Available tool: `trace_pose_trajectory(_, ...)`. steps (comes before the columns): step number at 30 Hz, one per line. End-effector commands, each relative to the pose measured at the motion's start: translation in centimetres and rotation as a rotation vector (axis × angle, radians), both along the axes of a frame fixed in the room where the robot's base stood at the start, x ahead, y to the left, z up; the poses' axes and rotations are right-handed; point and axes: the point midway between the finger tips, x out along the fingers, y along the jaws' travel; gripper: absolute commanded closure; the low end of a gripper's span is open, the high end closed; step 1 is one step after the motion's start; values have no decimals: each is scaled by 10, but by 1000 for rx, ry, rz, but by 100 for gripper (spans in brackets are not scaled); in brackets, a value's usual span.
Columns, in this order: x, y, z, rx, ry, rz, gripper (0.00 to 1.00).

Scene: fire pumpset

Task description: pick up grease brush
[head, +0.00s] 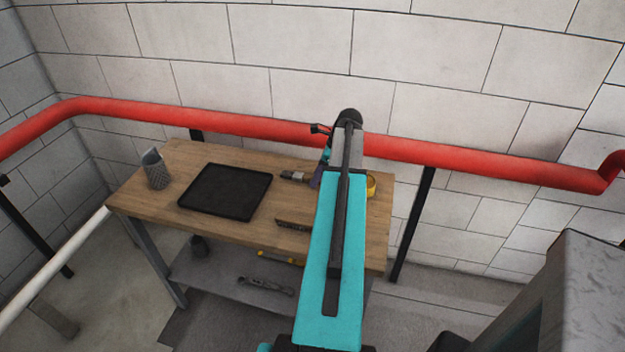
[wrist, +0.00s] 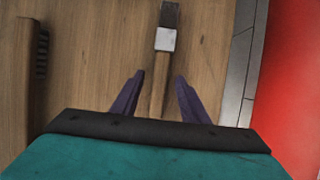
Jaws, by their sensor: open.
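The grease brush (wrist: 165,40) lies on the wooden bench top, with dark bristles, a pale metal ferrule and a wooden handle. In the wrist view its bristles point away from me, and its handle runs between the two purple fingers of my gripper (wrist: 160,77). The fingers are open, one on each side of the handle, with gaps showing.
A toothed, wooden-handled brush (wrist: 30,85) lies left of my gripper. On the bench (head: 150,198) are a black tray (head: 225,192), a grey mesh cup (head: 155,169) and a yellow round item (head: 371,186) partly behind my arm. A red pipe (head: 230,123) runs behind the bench.

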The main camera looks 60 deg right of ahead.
Motion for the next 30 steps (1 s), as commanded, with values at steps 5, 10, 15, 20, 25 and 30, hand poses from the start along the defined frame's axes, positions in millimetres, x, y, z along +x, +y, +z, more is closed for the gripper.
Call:
trace_pose_trajectory(5,0,0,0,0,0,0,59)
trace_pose_trajectory(10,0,0,0,0,0,0,59)
trace_pose_trajectory(15,0,0,0,0,0,-1,59)
trace_pose_trajectory(20,-1,0,0,0,0,-1,59)
trace_pose_trajectory(25,-1,0,-2,0,0,-1,68)
trace_pose_trajectory(30,-1,0,-2,0,0,-1,96)
